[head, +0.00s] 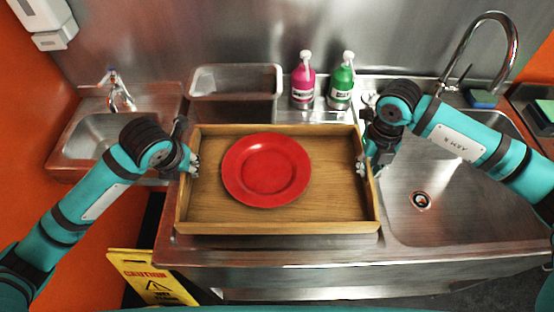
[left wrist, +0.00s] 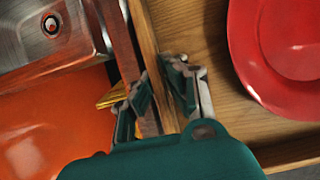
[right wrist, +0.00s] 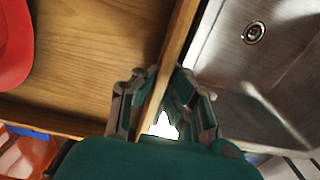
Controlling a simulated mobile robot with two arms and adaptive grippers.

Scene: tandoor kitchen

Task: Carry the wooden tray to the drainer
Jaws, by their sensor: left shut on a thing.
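The wooden tray (head: 340,208) is a shallow rectangular box with a red plate (head: 266,169) lying inside it, left of its middle. The tray is roughly level over the steel drainer surface (head: 320,116), left of the sink basin; most of that surface is hidden under it. I cannot tell whether the tray touches it. My left gripper (head: 191,163) is shut on the tray's left wall, one finger on each side in the left wrist view (left wrist: 163,80). My right gripper (head: 366,168) has its fingers closed on both sides of the right wall, as the right wrist view shows (right wrist: 166,80).
The sink basin (head: 440,205) is right of the tray, with a curved tap (head: 513,45) behind. A pink bottle (head: 303,85) and a green bottle (head: 342,87) stand behind the tray, beside a steel container (head: 235,105). A small hand sink (head: 95,130) is left; a yellow caution sign (head: 150,278) stands below.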

